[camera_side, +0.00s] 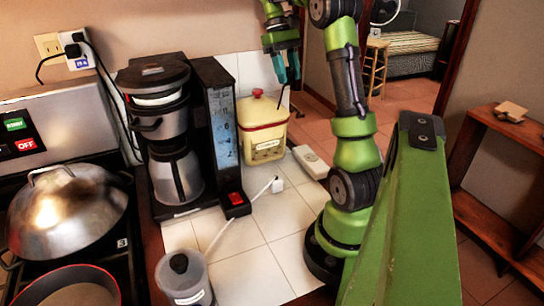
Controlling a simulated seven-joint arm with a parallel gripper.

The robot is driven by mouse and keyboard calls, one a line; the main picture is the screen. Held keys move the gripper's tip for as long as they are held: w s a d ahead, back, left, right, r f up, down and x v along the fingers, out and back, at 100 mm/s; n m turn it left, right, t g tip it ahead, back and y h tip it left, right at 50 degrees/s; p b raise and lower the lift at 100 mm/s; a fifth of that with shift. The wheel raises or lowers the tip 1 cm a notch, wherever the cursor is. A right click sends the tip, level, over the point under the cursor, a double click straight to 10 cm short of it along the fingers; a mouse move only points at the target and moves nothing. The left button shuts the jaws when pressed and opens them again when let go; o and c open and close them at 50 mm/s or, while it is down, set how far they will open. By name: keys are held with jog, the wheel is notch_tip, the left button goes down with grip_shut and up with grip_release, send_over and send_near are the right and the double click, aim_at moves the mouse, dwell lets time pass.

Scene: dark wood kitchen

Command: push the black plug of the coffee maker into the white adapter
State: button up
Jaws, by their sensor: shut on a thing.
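The white adapter (82,62) sits on the wall outlet at the upper left, with a blue label on its lower part. Two black plugs are at it: an upper one (78,37), whose black cord runs down behind the coffee maker (165,125), and a lower one (72,51), whose cord curves left. I cannot tell how deep either plug sits. My gripper (287,78), with teal fingers, points down above the yellow canister, far right of the adapter. It is shut on a thin dark thing (283,95), too small to identify.
The yellow canister (262,130) with a red knob stands below my gripper. A white power strip (311,161) and a white plug (276,185) lie on the tiles. Tiles at centre are mostly clear.

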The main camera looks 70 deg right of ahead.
jog(key=s+f+n+h, duration=0.3)
jog(key=s+f+n, duration=0.5)
jog(key=n+h, duration=0.3)
jog(key=n, duration=0.4)
send_over(315, 156)
jog(key=w+a, duration=0.1)
jog(key=shift+f, duration=3.8)
jog(key=shift+t, duration=0.4)
jog(key=shift+f, duration=0.15)
jog(key=shift+f, duration=2.75)
jog(key=shift+f, duration=0.55)
jog(key=o, duration=1.1)
